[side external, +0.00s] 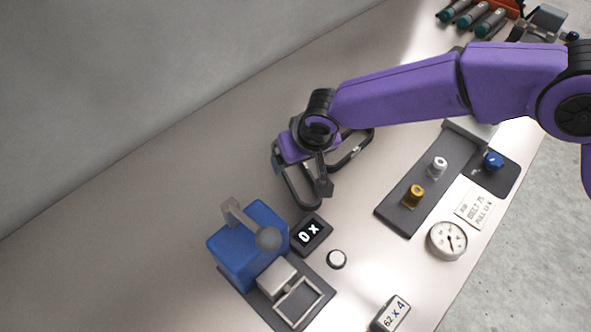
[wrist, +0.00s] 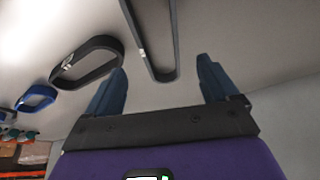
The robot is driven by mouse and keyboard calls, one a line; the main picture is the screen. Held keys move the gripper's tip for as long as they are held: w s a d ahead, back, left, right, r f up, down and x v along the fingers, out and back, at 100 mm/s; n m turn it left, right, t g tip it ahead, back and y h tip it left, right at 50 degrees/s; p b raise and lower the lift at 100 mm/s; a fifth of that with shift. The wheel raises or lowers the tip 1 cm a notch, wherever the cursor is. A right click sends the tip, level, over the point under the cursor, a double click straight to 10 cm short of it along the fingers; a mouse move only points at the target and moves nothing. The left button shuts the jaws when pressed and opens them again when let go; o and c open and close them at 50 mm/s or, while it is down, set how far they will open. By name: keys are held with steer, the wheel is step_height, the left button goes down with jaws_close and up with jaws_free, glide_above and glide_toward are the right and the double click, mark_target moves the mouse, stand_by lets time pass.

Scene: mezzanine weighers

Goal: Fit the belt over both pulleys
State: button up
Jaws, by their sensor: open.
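My gripper (side external: 296,162) is over the bench left of the pulleys; its blue fingers show apart in the wrist view (wrist: 160,82). A long black belt (wrist: 149,45) reaches down between the fingers, with a clear gap to each finger. A shorter black belt (wrist: 57,72) and a small blue belt (wrist: 37,90) lie to its left. In the side view, one dark belt loop (side external: 292,193) shows below my gripper and another (side external: 362,146) to its right, both partly hidden. A white pulley (side external: 438,166) and a gold pulley (side external: 414,195) stand bare on a dark plate (side external: 394,217).
A blue-topped knob (side external: 493,161) is on a pad beside the plate. A label card (side external: 474,206) and dial gauge (side external: 448,240) lie nearby. A blue lever device (side external: 238,253), a 0 x display (side external: 310,234), a button (side external: 337,259) and another display (side external: 391,314) stand in front.

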mark_target(294, 172)
steer(key=shift+s+x, duration=0.15)
steer(key=shift+x, duration=1.2)
steer(key=shift+s+x, duration=0.15)
steer(key=shift+x, duration=1.25)
steer(key=shift+f, duration=0.1)
steer(key=c, duration=1.2)
steer(key=shift+c, duration=0.2)
